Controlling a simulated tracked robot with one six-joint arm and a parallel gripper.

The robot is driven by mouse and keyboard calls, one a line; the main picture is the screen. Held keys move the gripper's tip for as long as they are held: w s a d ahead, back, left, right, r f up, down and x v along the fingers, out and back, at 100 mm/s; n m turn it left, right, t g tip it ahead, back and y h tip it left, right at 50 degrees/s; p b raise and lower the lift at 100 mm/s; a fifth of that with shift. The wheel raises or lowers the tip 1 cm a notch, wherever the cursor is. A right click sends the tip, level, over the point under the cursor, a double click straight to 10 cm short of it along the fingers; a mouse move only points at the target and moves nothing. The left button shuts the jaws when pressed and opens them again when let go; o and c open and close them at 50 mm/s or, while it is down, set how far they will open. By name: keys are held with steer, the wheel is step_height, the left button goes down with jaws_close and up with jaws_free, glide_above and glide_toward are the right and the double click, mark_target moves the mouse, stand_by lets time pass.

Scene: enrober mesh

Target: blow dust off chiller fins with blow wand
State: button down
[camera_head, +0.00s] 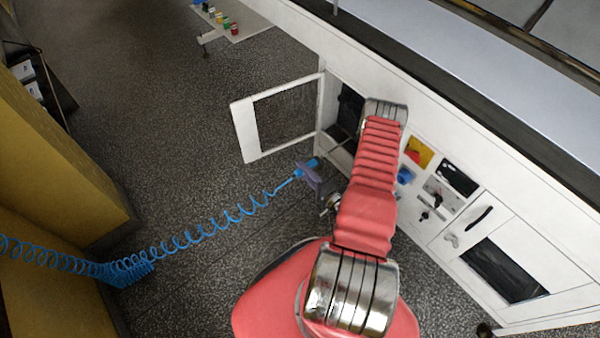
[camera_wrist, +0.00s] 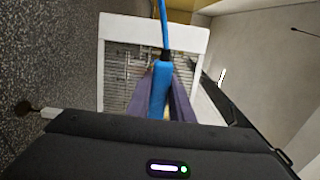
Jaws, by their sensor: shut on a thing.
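My gripper (camera_head: 309,179), with purple fingers, is shut on the blue blow wand (camera_head: 313,164) in the head view. The wand also shows between the fingers in the wrist view (camera_wrist: 159,88). Its thin nozzle seems to point up and right at the dark opening (camera_head: 348,106) in the white machine side. My arm covers part of this opening. In the wrist view a white-framed panel with grey slats (camera_wrist: 118,80) lies behind the wand. I cannot tell whether these slats are the chiller fins, and no dust can be made out.
A white framed door (camera_head: 243,130) stands open left of the opening. The wand's coiled blue hose (camera_head: 190,240) runs left to a yellow housing (camera_head: 60,150). Switch panels and a latch (camera_head: 480,217) are right of my arm. The speckled floor (camera_head: 150,90) is mostly clear.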

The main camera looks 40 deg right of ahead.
mark_target(313, 167)
steer(key=shift+d, duration=1.85)
steer(key=s, duration=1)
steer(key=shift+s+d, duration=0.15)
steer(key=shift+s, duration=0.05)
stand_by(1.4)
stand_by(0.6)
steer(key=shift+a, duration=2.5)
